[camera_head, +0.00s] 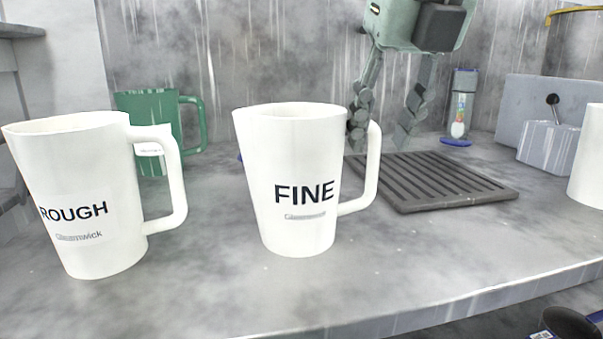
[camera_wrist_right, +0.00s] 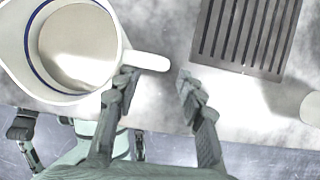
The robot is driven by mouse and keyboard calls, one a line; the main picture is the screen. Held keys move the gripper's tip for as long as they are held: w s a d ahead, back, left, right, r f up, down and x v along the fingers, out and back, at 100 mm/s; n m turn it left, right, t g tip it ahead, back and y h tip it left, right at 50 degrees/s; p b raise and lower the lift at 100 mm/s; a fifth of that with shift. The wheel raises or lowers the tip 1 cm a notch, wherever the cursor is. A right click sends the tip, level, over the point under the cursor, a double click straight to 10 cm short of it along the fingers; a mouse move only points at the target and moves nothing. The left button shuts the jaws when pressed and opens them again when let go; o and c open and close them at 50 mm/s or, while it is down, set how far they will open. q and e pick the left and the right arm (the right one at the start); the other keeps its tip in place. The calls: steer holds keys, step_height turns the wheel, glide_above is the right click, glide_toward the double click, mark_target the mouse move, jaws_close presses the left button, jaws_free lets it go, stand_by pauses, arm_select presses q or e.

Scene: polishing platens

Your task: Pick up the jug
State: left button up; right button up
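A white jug (camera_head: 270,165) marked FINE stands upright on the bench, its handle to the right. It also shows from above in the right wrist view (camera_wrist_right: 32,72), with pale liquid inside. My right gripper (camera_head: 380,142) is open and empty, pointing down. In the right wrist view, its fingertips (camera_wrist_right: 156,80) lie either side of the handle's outer end, with gaps visible. A white jug (camera_head: 100,180) marked ROUGH stands at the left, and a green jug (camera_head: 150,105) behind it. Finger-like links at the lower left of the wrist view may be my left gripper; its state is unclear.
A dark grooved plate (camera_head: 430,180) lies right of the FINE jug. A grey box (camera_head: 550,140) and a cut-off white vessel (camera_head: 590,160) are at the right. The bench's front edge (camera_head: 450,312) is clear.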

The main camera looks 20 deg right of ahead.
mark_target(376, 167)
steer(key=x, duration=0.4)
steer(key=s+x, duration=0.1)
steer(key=x, duration=0.1)
steer(key=shift+w+f, duration=0.15)
steer(key=shift+f, duration=0.25)
steer(key=shift+w+f, duration=0.25)
steer(key=shift+f, duration=0.25)
arm_select(q)
steer(key=d+r+t, duration=0.1)
steer(key=w+d+r+h, duration=0.1)
steer(key=shift+w+r+t, duration=0.1)
steer(key=shift+r+t, duration=0.25)
steer(key=shift+t, duration=0.05)
arm_select(e)
steer(key=shift+c, duration=0.5)
jaws_close()
steer(key=shift+w+r, duration=0.1)
steer(key=shift+r, duration=0.05)
